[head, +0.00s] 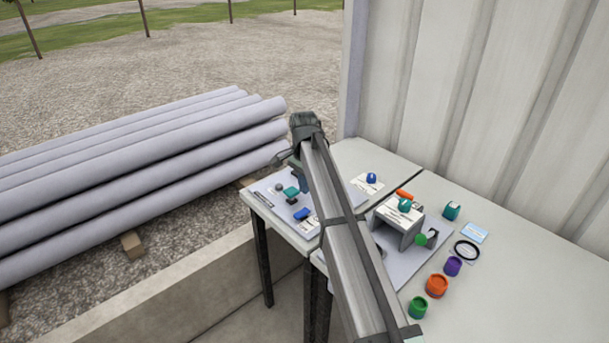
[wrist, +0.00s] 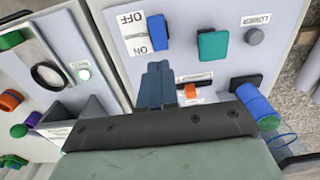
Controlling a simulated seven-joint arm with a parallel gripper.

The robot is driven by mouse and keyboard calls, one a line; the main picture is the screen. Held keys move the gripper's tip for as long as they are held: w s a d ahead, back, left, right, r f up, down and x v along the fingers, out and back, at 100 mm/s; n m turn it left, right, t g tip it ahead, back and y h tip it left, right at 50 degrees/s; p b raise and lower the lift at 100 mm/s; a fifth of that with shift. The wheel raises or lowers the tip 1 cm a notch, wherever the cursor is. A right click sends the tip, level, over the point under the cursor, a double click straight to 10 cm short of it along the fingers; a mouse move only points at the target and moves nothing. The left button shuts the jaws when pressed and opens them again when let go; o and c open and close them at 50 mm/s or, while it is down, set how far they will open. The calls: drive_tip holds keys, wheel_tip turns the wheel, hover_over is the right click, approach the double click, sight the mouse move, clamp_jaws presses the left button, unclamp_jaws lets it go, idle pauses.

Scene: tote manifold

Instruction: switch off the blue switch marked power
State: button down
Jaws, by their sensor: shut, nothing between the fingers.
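A blue switch (wrist: 157,30) sits on the light panel at the top of the wrist view. A white label (wrist: 133,33) beside it reads OFF and ON; the word between them is too small to read. I cannot tell which way the switch is set. It also appears in the head view (head: 302,214), near the panel's front edge. My gripper (wrist: 157,68) is shut and empty. Its blue-grey fingertips appear below the switch in the wrist view, apart from it in the picture. In the head view my gripper (head: 304,186) hangs over the panel, partly hidden by my arm.
A teal control (wrist: 213,45) and a grey knob (wrist: 253,36) are right of the switch. An orange control (wrist: 190,90) shows close beside the fingers. Another blue part (head: 371,177) is farther back. The right table (head: 530,240) holds a grey stand and several coloured knobs.

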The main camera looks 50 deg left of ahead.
sight(305, 210)
wheel_tip(305, 210, down, 8)
drive_tip(key=shift+w+r, duration=0.1)
drive_tip(key=shift+r, duration=0.15)
idle(0.4)
drive_tip(key=shift+f, duration=0.25)
drive_tip(key=shift+s+r, duration=0.2)
drive_tip(key=shift+s, duration=0.55)
drive_tip(key=shift+r, duration=0.15)
wheel_tip(305, 210, up, 14)
idle(0.6)
